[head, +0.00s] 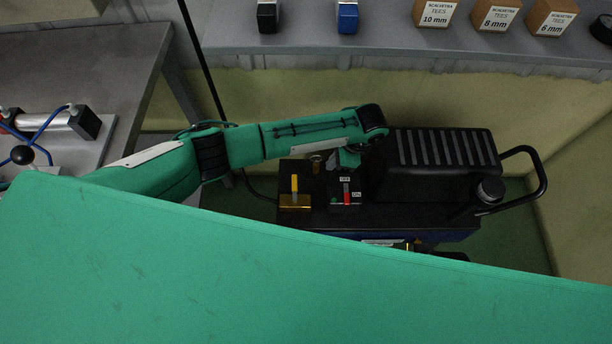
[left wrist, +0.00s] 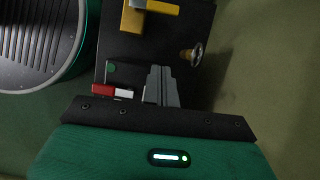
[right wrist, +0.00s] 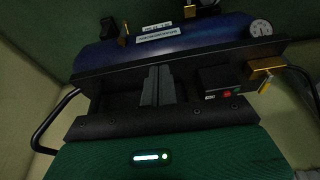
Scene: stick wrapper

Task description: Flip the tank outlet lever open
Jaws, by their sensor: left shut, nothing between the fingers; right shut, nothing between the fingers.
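A yellow lever (head: 295,184) stands on a brass block (head: 295,202) on the black deck of a compressor in the head view. The block (left wrist: 132,18) shows at the top of the left wrist view, its lever partly cut off. In the right wrist view the lever (right wrist: 266,84) hangs from the brass block (right wrist: 266,65) at right. My left gripper (head: 348,158) reaches over the deck, right of the lever and apart from it; its fingers (left wrist: 160,84) are shut and empty. My right gripper (right wrist: 157,84) is shut and empty before the compressor, left of the lever; the head view does not show it.
A red switch (head: 346,192) marked OFF and ON sits right of the lever. A ribbed black motor cover (head: 436,155) and a handle (head: 538,170) stand farther right. A brass knob (left wrist: 192,53) is near my left fingers. A blue tank (right wrist: 180,45) carries a gauge (right wrist: 260,28).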

